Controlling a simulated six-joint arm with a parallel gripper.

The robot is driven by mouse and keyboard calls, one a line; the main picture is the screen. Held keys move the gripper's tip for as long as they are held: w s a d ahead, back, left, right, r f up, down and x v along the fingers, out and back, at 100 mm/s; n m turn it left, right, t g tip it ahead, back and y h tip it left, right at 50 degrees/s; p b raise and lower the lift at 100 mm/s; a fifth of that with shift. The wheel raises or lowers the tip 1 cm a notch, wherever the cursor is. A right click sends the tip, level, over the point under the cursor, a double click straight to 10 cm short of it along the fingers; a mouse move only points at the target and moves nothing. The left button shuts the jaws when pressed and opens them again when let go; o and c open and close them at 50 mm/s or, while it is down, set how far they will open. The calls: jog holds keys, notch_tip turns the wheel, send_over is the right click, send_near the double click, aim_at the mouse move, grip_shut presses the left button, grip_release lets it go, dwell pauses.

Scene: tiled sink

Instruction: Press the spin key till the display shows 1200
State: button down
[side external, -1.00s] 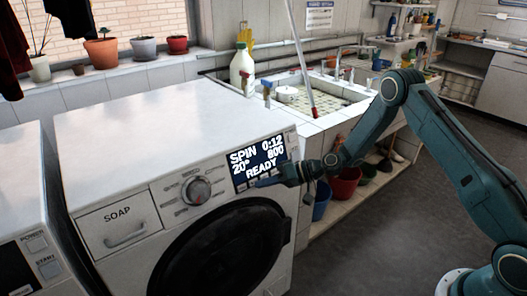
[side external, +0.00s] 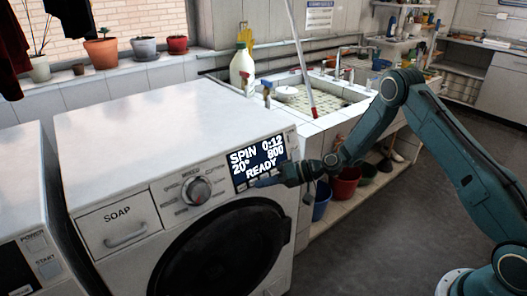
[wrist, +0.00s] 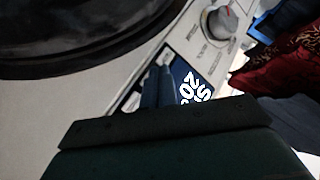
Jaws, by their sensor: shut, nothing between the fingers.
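The white washing machine (side external: 160,125) has a display (side external: 258,162) reading SPIN 0:12, 20°, 800 and READY. A row of small keys (side external: 243,187) runs just below the display, partly hidden by my gripper. My gripper (side external: 262,184) is shut and empty, its fingertips at this key row near the display's lower edge. In the wrist view the shut fingers (wrist: 157,88) lie over the panel beside the display (wrist: 190,88), which is partly covered. I cannot tell whether the tips touch a key, or which key's label is under them.
The programme dial (side external: 197,190) and soap drawer (side external: 121,229) are left of the display. The round door (side external: 225,250) is below. A tiled sink (side external: 325,95) stands behind, with buckets (side external: 345,183) beneath it. A second machine (side external: 30,225) is at far left.

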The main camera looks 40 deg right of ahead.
jog(key=shift+w+f, duration=0.3)
jog(key=shift+w, duration=0.45)
dwell(1.1)
jog(key=shift+s+r, duration=0.1)
jog(key=shift+s, duration=0.05)
jog(key=shift+s+r, duration=0.2)
jog(key=shift+s, duration=0.4)
jog(key=shift+s, duration=0.1)
dwell(0.4)
jog(key=shift+s+r, duration=0.25)
jog(key=shift+s, duration=0.5)
jog(key=shift+s+r, duration=0.3)
jog(key=shift+s, duration=0.5)
jog(key=shift+s+r, duration=0.25)
jog(key=shift+s, duration=0.5)
jog(key=shift+r, duration=0.1)
